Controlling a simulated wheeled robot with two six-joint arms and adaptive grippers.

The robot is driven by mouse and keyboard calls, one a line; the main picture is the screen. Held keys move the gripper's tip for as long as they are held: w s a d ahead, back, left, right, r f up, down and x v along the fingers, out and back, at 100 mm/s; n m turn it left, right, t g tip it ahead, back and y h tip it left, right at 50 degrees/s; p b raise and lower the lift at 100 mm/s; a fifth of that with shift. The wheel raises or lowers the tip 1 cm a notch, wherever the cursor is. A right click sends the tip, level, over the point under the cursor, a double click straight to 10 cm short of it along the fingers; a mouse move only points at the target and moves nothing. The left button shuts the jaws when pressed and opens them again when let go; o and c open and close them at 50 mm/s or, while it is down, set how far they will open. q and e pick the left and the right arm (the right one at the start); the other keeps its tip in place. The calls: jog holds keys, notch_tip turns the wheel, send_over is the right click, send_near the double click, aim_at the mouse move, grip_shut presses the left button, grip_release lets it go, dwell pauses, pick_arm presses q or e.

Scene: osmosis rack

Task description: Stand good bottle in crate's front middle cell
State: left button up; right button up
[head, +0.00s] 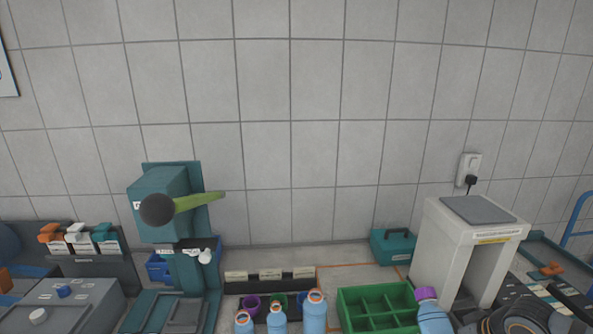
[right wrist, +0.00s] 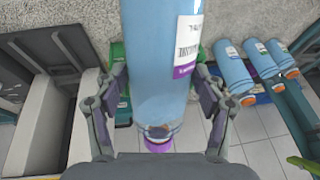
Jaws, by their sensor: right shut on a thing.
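A blue bottle with a purple cap (head: 432,316) is at the right side of the green crate in the head view, its lower part cut off by the frame. In the right wrist view my right gripper (right wrist: 160,104) is shut on this blue bottle (right wrist: 158,70), with one finger on each side. Its white and purple label faces the camera. The green crate (head: 344,312) is divided into cells, and those in view look empty. A green part of it (right wrist: 118,52) shows behind the bottle. The right gripper cannot be made out in the head view. My left gripper is in neither view.
Three blue bottles with orange neck rings (head: 315,312) stand left of the crate. A teal box (head: 393,246) is behind it. A white arch-shaped stand (head: 440,245) rises at the right. A teal press with a green lever (head: 200,200) stands at the left.

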jog(key=shift+b+x, duration=0.45)
jog(key=shift+x, duration=0.7)
jog(key=w+a+f+b, duration=0.3)
jog(key=a+f+b, duration=0.25)
jog(key=f, duration=0.25)
jog(key=a+f+b, duration=0.1)
jog(key=a, duration=0.9)
jog(key=shift+f+b, duration=0.2)
jog(key=shift+b, duration=0.15)
